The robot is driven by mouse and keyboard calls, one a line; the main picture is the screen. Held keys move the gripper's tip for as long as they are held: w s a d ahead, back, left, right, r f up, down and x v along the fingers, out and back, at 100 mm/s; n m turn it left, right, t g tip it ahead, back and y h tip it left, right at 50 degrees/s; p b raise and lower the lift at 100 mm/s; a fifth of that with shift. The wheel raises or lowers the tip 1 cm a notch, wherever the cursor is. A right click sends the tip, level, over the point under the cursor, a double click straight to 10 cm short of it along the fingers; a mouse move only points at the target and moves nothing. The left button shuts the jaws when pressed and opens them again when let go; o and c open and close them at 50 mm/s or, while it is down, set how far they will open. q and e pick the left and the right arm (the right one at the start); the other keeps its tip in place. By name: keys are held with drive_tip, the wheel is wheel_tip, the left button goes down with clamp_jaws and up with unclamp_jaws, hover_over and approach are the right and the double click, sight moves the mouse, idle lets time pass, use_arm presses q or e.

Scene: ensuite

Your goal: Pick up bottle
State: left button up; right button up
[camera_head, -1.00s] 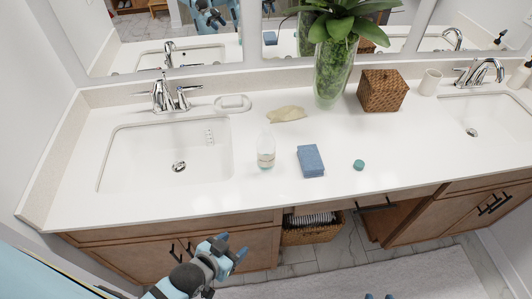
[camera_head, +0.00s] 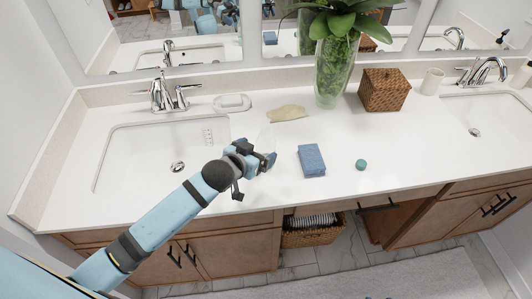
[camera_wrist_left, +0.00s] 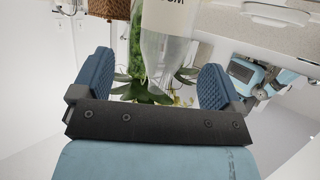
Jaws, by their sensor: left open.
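The clear bottle (camera_head: 266,138) stands on the white counter to the right of the left sink. In the head view its lower part is hidden behind my left gripper (camera_head: 264,160); only its faint clear upper part shows. In the left wrist view the bottle (camera_wrist_left: 166,55) shows its tapered clear part and a pale label with dark letters. There it lies between the two blue finger pads of the left gripper (camera_wrist_left: 153,80), with a gap on each side. The left gripper is open, and the pads do not appear to touch the bottle. My right gripper is not in view.
A blue sponge (camera_head: 312,160) and a small teal cap (camera_head: 361,165) lie right of the bottle. A beige item (camera_head: 287,113) and a soap dish (camera_head: 232,102) lie behind. A plant vase (camera_head: 330,80), wicker box (camera_head: 384,90) and cup (camera_head: 432,81) stand further back.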

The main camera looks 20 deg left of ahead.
sight(271, 140)
use_arm(q)
drive_tip(key=x, duration=0.4)
drive_tip(key=p+x, duration=0.1)
drive_tip(key=x, duration=0.1)
drive_tip(key=shift+w+a, duration=0.25)
drive_tip(key=shift+w, duration=0.05)
drive_tip(key=shift+r, duration=0.1)
drive_tip(key=c, duration=1.1)
